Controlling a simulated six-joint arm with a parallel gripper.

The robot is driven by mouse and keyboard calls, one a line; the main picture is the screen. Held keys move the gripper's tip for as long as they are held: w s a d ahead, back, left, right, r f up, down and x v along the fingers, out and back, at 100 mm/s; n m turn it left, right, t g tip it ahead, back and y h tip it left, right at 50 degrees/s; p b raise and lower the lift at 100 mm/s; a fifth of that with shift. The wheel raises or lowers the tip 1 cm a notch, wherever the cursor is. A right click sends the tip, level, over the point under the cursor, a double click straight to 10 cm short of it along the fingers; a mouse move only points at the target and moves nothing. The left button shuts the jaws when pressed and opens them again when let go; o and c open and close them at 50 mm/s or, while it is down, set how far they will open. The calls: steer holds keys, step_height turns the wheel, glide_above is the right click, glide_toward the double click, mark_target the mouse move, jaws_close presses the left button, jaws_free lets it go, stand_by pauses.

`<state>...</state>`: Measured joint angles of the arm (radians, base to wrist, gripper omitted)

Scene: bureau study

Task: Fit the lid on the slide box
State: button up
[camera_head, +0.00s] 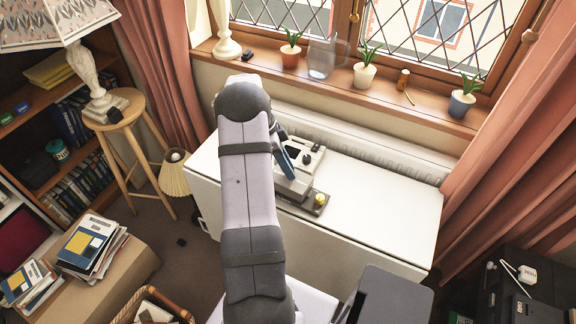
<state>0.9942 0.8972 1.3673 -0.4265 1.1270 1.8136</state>
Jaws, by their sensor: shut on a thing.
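My arm stands across the middle of the view and hides most of my gripper (279,131); only a dark part shows at the arm's right edge. A dark blue, flat, tilted piece (287,159) shows just below it, and my gripper appears shut on it. It may be the lid, but I cannot tell for sure. Beside and behind it on the white table (385,205) stands a beige device (300,178) with dark knobs, a dark base and a yellow knob (320,199). I cannot make out the slide box; it may be hidden behind my arm.
The table's right half is clear. A stool with a lamp (103,100) stands at the left. A dark grey box-like thing (390,298) is at the front.

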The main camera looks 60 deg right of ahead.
steer(key=shift+f+b, duration=0.65)
steer(key=shift+f, duration=0.25)
stand_by(0.7)
steer(key=o, duration=1.3)
steer(key=shift+c, duration=0.2)
steer(key=shift+r, duration=0.2)
steer(key=shift+r+p, duration=2.1)
steer(key=shift+r, duration=1.3)
